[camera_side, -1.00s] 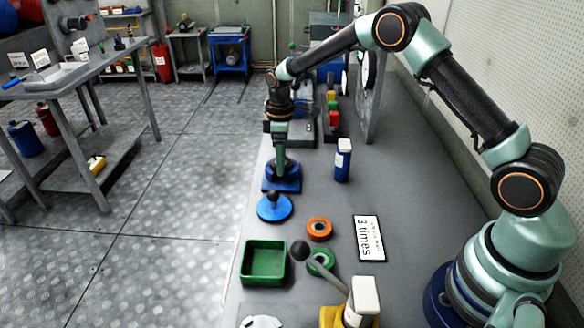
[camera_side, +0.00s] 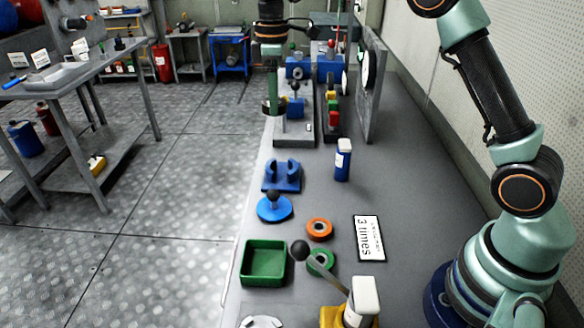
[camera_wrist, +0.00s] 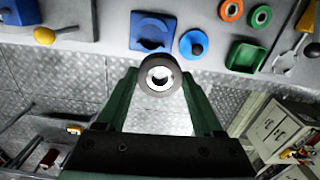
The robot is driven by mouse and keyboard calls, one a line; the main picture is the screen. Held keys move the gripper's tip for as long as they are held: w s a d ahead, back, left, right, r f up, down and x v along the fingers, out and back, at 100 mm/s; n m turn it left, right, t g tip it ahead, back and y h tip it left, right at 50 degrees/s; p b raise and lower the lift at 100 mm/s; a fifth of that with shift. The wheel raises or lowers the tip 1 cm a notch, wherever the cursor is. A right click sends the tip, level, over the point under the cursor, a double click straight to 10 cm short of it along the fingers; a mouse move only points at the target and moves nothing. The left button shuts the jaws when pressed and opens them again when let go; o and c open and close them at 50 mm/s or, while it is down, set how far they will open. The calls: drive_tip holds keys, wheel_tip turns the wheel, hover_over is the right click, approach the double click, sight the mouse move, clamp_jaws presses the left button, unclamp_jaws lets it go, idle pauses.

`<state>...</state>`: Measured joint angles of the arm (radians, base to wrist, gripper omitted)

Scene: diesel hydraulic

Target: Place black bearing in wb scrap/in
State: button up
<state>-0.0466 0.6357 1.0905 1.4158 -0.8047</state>
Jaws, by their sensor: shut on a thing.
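My gripper (camera_side: 273,104) is raised above the bench's left edge in the side view. In the wrist view my gripper (camera_wrist: 160,82) is shut on the black bearing (camera_wrist: 159,64), a dark ring with a pale metal centre. The bearing is clear of the bench. The blue cradle (camera_side: 282,177) stands empty below and nearer the camera; it also shows in the wrist view (camera_wrist: 152,29). An open green tray (camera_side: 263,263) sits empty at the front left of the bench. I see no label marking it as the scrap bin.
A blue disc with a knob (camera_side: 274,208), an orange ring (camera_side: 319,229) and a green ring (camera_side: 320,262) lie near the tray. A lever with a black knob (camera_side: 300,250) leans beside it. A blue bottle (camera_side: 342,160) stands mid-bench. The right of the bench is mostly clear.

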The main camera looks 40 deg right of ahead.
drive_tip(key=s+a+n, duration=0.4)
drive_tip(key=s+a, duration=0.2)
drive_tip(key=a, duration=0.4)
drive_tip(key=n, duration=0.4)
hover_over(264, 267)
wheel_tip(264, 267, down, 16)
drive_tip(key=shift+d+f, duration=0.1)
drive_tip(key=shift+f, duration=2.3)
drive_tip(key=shift+f, duration=0.1)
drive_tip(key=o, duration=1.1)
drive_tip(key=shift+f, duration=0.1)
drive_tip(key=shift+o, duration=0.3)
